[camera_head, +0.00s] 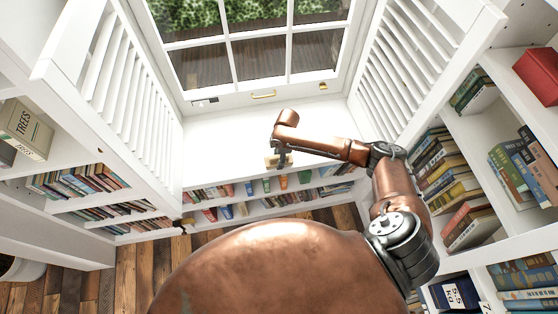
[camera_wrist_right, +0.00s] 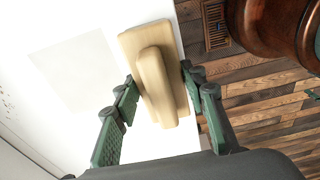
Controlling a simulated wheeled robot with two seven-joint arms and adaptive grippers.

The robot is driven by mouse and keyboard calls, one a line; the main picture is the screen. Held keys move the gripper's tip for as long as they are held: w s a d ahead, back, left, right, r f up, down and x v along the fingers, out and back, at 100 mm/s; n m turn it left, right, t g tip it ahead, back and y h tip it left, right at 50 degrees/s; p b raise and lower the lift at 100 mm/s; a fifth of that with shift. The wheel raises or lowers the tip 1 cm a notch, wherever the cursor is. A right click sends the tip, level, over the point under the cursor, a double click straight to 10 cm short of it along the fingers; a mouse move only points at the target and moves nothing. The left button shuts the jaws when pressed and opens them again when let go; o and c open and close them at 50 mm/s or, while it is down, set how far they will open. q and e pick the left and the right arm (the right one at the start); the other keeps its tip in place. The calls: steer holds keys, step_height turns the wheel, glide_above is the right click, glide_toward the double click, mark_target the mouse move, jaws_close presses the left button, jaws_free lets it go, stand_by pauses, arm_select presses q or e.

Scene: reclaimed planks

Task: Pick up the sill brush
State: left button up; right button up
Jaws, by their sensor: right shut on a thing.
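The sill brush (camera_wrist_right: 134,42) is a pale wooden block with a raised rounded grip, seen in the right wrist view. In the head view the brush (camera_head: 270,161) shows small at the front edge of the white sill (camera_head: 225,140), partly hidden by my right gripper (camera_head: 284,162). The bristles are hidden. I cannot tell whether the brush touches the sill or is just above it.
Low shelves with books lie under the sill, and bookcases (camera_head: 490,150) stand at the sides. The sill's left part is clear.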

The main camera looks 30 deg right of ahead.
steer(key=c, duration=0.3)
steer(key=shift+c, duration=0.6)
steer(key=shift+r, duration=0.1)
